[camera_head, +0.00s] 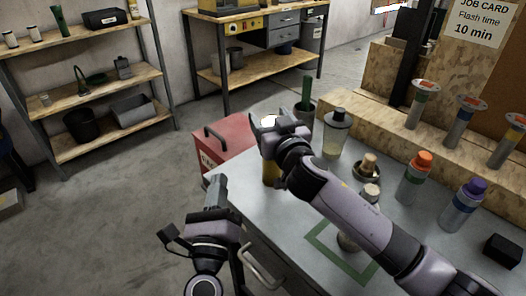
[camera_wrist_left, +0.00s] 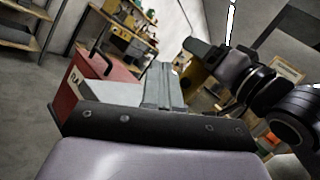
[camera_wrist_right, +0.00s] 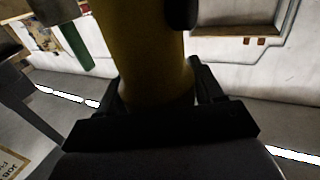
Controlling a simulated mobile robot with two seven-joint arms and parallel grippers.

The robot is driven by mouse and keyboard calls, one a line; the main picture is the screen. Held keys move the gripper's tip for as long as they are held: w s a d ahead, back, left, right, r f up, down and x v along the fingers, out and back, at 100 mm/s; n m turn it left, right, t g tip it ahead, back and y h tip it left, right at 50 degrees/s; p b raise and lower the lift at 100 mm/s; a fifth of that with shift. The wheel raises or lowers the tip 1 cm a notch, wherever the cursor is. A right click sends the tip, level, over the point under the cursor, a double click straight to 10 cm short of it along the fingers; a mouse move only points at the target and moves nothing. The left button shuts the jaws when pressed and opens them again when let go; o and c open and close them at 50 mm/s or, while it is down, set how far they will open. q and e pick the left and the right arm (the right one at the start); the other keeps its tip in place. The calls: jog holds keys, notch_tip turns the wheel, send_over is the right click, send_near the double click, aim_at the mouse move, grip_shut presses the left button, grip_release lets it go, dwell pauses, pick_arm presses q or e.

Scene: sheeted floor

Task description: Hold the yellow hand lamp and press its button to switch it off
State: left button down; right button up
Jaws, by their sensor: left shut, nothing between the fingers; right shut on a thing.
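The yellow hand lamp (camera_head: 270,171) is upright near the table's left edge, mostly hidden behind my right gripper (camera_head: 268,143). A bright white spot, apparently its lit head, shows at its top. In the right wrist view the lamp's yellow body (camera_wrist_right: 145,45) stands between the fingers, which are shut on it. A dark part shows on its side; I cannot tell whether it is the button. My left gripper (camera_head: 216,188) is shut and empty, below and left of the lamp. Its closed fingers (camera_wrist_left: 161,88) also show in the left wrist view.
A red toolbox (camera_head: 229,141) stands beyond the lamp. Right of it on the table are a clear-bodied bottle (camera_head: 336,137), an orange-capped bottle (camera_head: 415,178), a purple-capped bottle (camera_head: 462,206) and a black block (camera_head: 503,250). A green square outline (camera_head: 325,246) lies partly under my right arm.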

pick_arm(q)
jog(key=w+d, duration=0.6)
jog(key=shift+w, duration=0.15)
jog(key=shift+w+d, duration=0.1)
dwell(2.1)
jog(key=shift+w+d, duration=0.2)
jog(key=shift+d, duration=0.05)
jog(key=shift+w+d, duration=0.1)
dwell(0.4)
